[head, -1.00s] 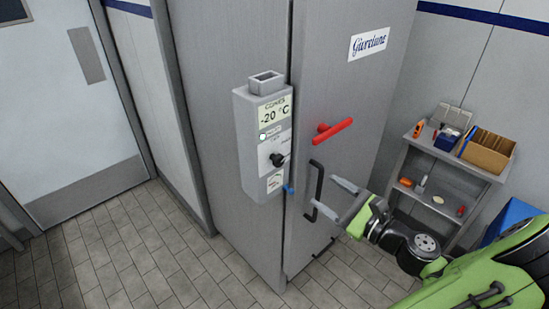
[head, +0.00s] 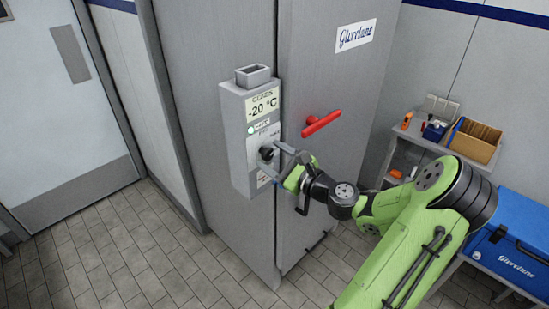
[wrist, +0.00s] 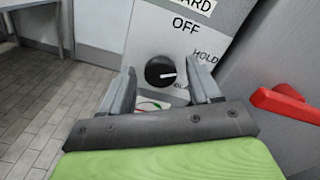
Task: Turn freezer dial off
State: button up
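The freezer dial is a black round knob (wrist: 160,71) with a white pointer mark, on the front of a grey control box (head: 235,130) fixed to the freezer. In the wrist view its pointer points right, while the "OFF" label (wrist: 186,25) sits above it and "HOLD" is to the upper right. My gripper (wrist: 161,84) is open, one finger on each side of the knob. Whether the fingers touch the knob I cannot tell. In the head view the dial (head: 267,153) is partly beside my fingers.
A red handle (head: 321,123) sticks out of the freezer door (head: 330,75) right of the box; it is close to my gripper's right side in the wrist view. A shelf with a cardboard box (head: 475,140) and a blue cooler (head: 520,245) stand at the right.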

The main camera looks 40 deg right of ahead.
jog(key=c, duration=0.9)
jog(key=shift+n, duration=0.3)
jog(key=n+b, duration=0.1)
jog(key=n, duration=0.2)
jog(key=n+b, duration=0.1)
jog(key=n, duration=0.1)
jog(key=shift+f+n+b, duration=0.25)
jog(key=shift+n+b, duration=0.05)
jog(key=n+b, duration=0.3)
jog(key=n, duration=0.2)
jog(key=shift+a+n+b, duration=0.1)
jog(key=shift+n+b, duration=0.2)
jog(key=shift+b, duration=0.05)
jog(key=o, duration=1)
